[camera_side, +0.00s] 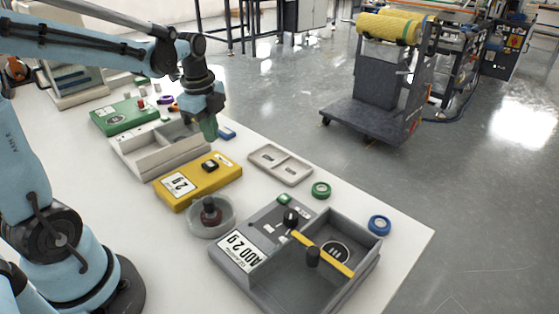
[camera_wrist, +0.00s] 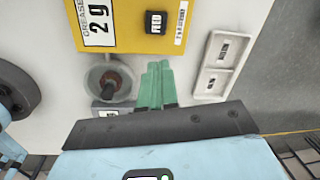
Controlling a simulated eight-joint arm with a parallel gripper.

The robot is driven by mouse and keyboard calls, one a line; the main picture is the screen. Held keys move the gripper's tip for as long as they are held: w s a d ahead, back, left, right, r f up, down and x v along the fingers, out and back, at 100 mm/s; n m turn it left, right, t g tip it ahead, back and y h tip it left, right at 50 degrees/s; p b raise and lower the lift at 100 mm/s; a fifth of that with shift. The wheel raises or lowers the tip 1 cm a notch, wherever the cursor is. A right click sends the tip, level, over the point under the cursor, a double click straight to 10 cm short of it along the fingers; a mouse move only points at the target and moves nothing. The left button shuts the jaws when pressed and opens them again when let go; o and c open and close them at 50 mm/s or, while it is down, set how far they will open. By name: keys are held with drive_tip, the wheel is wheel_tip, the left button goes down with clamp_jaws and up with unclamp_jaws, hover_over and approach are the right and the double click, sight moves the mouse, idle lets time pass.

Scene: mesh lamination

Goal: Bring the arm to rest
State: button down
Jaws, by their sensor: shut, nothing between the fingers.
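My gripper (camera_side: 209,128) is at the end of the raised blue arm, over the far part of the white table, near the grey open box (camera_side: 128,160). Its green fingers point down. In the wrist view the green fingers (camera_wrist: 156,84) are together with nothing between them. Nothing hangs from the gripper. Whether the fingertips clear the box's edge is hard to tell from the side view.
A yellow box (camera_side: 215,178), a clear round dish (camera_side: 192,226), a small two-part tray (camera_side: 265,157) and a large grey box (camera_side: 370,268) stand on the table (camera_side: 410,242). Green (camera_side: 320,190) and blue (camera_side: 379,225) rolls lie near its right edge. A cart (camera_side: 375,125) stands beyond.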

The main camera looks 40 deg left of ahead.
drive_tip(key=s+d+n+t, duration=0.3)
drive_tip(key=d+n, duration=0.3)
drive_tip(key=n, duration=0.1)
drive_tip(key=s+d+r+n+t, duration=0.1)
drive_tip(key=s+d+n+t, duration=0.1)
drive_tip(key=d+n, duration=0.4)
drive_tip(key=shift+s+r+n+t, duration=0.15)
drive_tip(key=shift+s+n+t, duration=0.25)
drive_tip(key=shift+n, duration=0.5)
drive_tip(key=shift+d, duration=0.1)
